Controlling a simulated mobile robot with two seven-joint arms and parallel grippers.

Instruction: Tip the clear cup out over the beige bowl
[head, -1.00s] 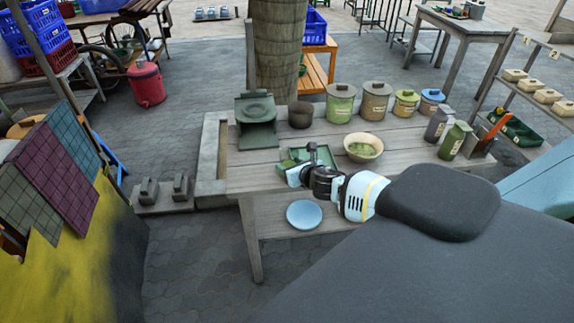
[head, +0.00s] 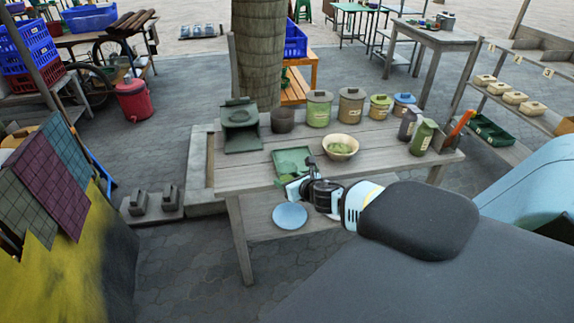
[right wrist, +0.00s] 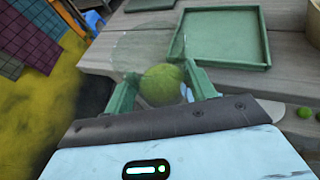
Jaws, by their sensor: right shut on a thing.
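The beige bowl (head: 341,153) stands upright on the table, with green contents inside. Its edge shows at the top right of the right wrist view (right wrist: 313,25). My right gripper (head: 294,186) is by the table's front edge, left of and nearer than the bowl. In the right wrist view its green fingers (right wrist: 160,72) are shut on the clear cup (right wrist: 150,48), whose thin transparent wall is faint. A round yellow-green fruit (right wrist: 161,86) shows between the fingers, apparently in the cup. The cup is hard to make out in the head view. My left gripper is out of view.
A green square tray (head: 293,162) lies on the table (head: 233,178), left of the bowl. Small green balls (right wrist: 304,112) lie at the right in the wrist view. Lidded jars (head: 351,106) line the back. A blue plate (head: 290,216) sits on the lower shelf.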

